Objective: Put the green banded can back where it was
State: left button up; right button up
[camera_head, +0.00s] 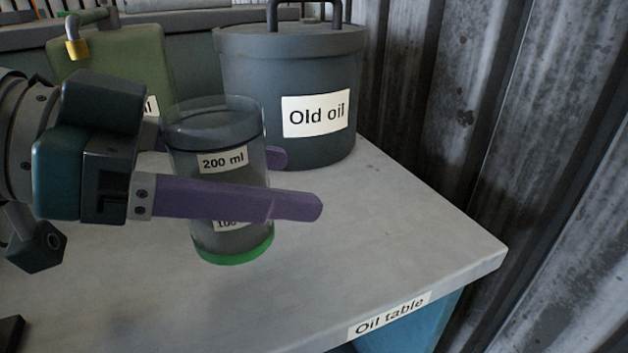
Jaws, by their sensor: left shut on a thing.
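The green banded can (228,242) is a clear, upright cylinder with a green band at its base and labels reading "200 ml" and, partly hidden, "100". Dark grey content shows inside it. My left gripper (296,180) comes in from the left and is shut around the can's middle, with one purple finger in front and one behind. The can is over the oil table (400,240); I cannot tell whether its base touches the top. My right gripper is not in view.
A dark "Old oil" drum (285,80) stands close behind the can. A corrugated metal wall (500,110) rises at the right. The table's front right is clear.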

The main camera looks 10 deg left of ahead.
aim_at(268, 223)
pick_arm(q)
notch_tip(268, 223, down, 4)
jog(key=shift+f+b, duration=0.1)
jog(key=shift+b, duration=0.7)
jog(key=shift+f, duration=0.2)
jog(key=o, duration=1.5)
jog(key=shift+r, duration=0.1)
jog(key=shift+r, duration=0.3)
jog(key=v, duration=0.6)
jog(key=p+v, duration=0.1)
jog(key=v, duration=0.5)
jog(key=shift+f, duration=0.25)
